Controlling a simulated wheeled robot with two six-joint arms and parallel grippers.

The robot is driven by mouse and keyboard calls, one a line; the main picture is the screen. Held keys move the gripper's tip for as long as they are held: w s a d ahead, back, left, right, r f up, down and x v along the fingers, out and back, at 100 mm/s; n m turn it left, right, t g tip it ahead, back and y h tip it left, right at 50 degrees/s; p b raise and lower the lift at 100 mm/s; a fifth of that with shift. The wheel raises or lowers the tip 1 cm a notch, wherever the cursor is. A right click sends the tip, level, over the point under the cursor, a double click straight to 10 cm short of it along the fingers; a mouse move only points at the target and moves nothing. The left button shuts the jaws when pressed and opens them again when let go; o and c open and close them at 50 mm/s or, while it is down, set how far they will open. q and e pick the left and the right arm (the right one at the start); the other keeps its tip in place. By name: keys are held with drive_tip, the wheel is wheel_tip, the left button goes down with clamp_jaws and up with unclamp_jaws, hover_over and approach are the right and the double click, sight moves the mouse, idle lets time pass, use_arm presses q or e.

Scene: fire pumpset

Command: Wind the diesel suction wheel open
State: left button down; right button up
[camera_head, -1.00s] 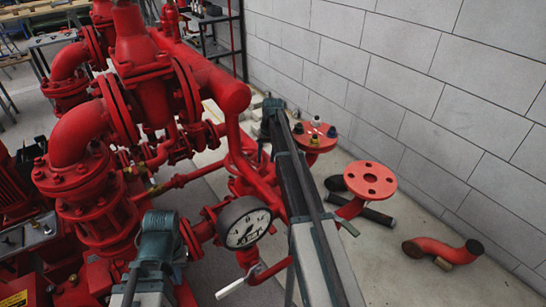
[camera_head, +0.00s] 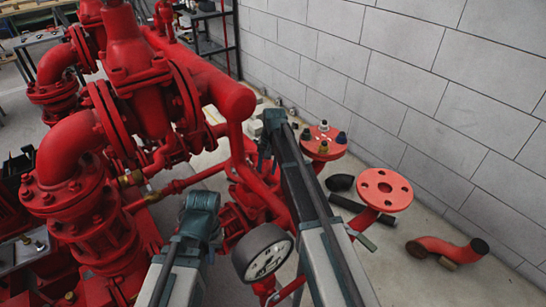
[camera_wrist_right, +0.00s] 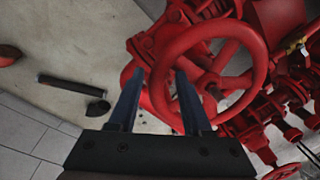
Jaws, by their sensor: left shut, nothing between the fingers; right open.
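A red spoked handwheel (camera_wrist_right: 262,68) fills the upper middle of the right wrist view, its hub on a red valve. My right gripper (camera_wrist_right: 158,75) is open in that view. One finger lies outside the wheel's left rim and the other overlaps the wheel's opening, so the rim appears between them; I cannot tell the depth or contact. In the head view my right gripper (camera_head: 270,122) is beside the red pipework, and the wheel is not clearly visible there. My left gripper (camera_head: 203,203) is shut and empty, left of the pressure gauge.
A pressure gauge (camera_head: 264,253) stands between my arms. Red pump pipework (camera_head: 75,195) crowds the left. A red flanged pipe (camera_head: 384,190) and a loose elbow (camera_head: 447,250) are at the right. A grey block wall (camera_head: 430,90) bounds the right; floor before it is partly clear.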

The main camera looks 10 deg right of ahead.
drive_tip(key=shift+s+a+m, duration=0.8)
drive_tip(key=shift+s+m, duration=0.05)
drive_tip(key=shift+m, duration=0.55)
drive_tip(key=r+p, duration=0.4)
drive_tip(key=shift+d+r+p, duration=0.3)
drive_tip(key=shift+p, duration=0.05)
